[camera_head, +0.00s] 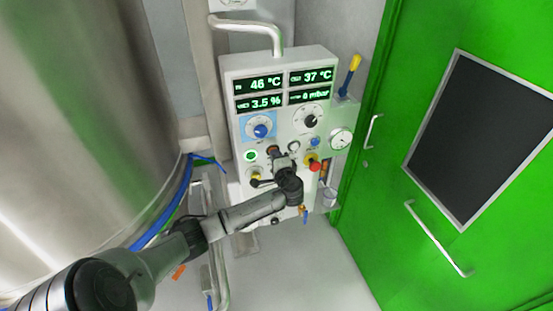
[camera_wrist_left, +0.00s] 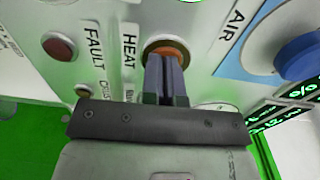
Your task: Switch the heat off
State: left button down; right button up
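The control panel (camera_head: 285,84) is upright on the wall, with its displays lit. In the left wrist view, a round orange-lit button with a brass-coloured ring (camera_wrist_left: 168,47) is beside the HEAT label (camera_wrist_left: 129,48). My left gripper (camera_head: 276,155) reaches the panel from below. In the left wrist view its two fingers (camera_wrist_left: 165,72) are together with nothing visible between them. Their tips cover the middle of the orange button; I cannot tell whether they touch or press it. My right gripper is not in view.
A blue knob (camera_head: 262,131) by the AIR label, a green-lit button (camera_head: 250,155) and a red emergency stop (camera_head: 314,166) are close around the gripper. A dark red button (camera_wrist_left: 58,47) is by the FAULT label. A steel vessel (camera_head: 85,120) is left; a green door (camera_head: 400,240) is right.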

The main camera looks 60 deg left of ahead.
pick_arm(q)
jog(key=v, duration=1.4)
jog(key=shift+f, duration=0.15)
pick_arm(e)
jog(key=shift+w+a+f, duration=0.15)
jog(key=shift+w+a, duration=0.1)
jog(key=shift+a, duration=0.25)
pick_arm(q)
jog(key=shift+w, duration=0.15)
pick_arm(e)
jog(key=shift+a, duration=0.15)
